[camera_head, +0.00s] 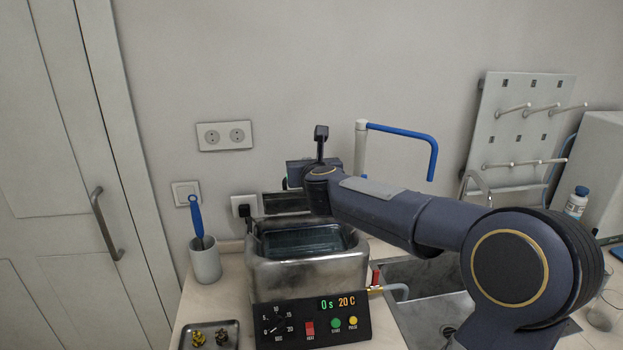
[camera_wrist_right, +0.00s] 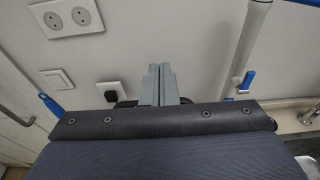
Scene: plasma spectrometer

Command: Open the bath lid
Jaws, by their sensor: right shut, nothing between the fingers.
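The metal bath (camera_head: 307,279) stands on the counter, with a control panel (camera_head: 313,322) on its front reading 0 s and 20 C. Its top is uncovered and the dark inside shows. A dark upright panel (camera_head: 286,203) at the bath's back edge looks like the lid standing raised; my right arm partly hides it. My right arm reaches across from the right, with its wrist above the back of the bath. My right gripper (camera_wrist_right: 159,70) is shut and empty in the right wrist view, pointing toward the wall. My left gripper is not in view.
A cup with a blue-handled brush (camera_head: 204,262) stands left of the bath, behind a small tray (camera_head: 209,333) of brass-coloured parts. A sink (camera_head: 430,296) and a blue-armed tap (camera_head: 400,131) are to the right. A drying rack (camera_head: 515,125) hangs on the wall.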

